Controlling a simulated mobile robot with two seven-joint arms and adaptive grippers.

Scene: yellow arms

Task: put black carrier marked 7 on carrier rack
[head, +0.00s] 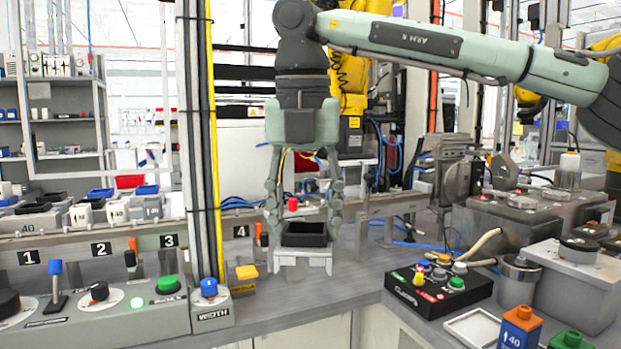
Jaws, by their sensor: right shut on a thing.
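My right gripper (304,225) hangs fingers down at the middle of the head view. Its fingers are closed around the sides of a small black open-topped carrier (305,239). No number can be read on this carrier. A pale grey bracket-like piece (302,264) shows directly under and around it; I cannot tell whether the carrier rests on this piece or is held above it. I cannot pick out the carrier rack with certainty. My left gripper is not in the view.
A grey control console (120,305) with knobs and numbered plates stands at the left. A black button box (438,288) sits to the right on the bench, near a white tray (474,328) and an orange-topped blue bottle (520,325). A yellow-topped block (246,276) stands left of the gripper.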

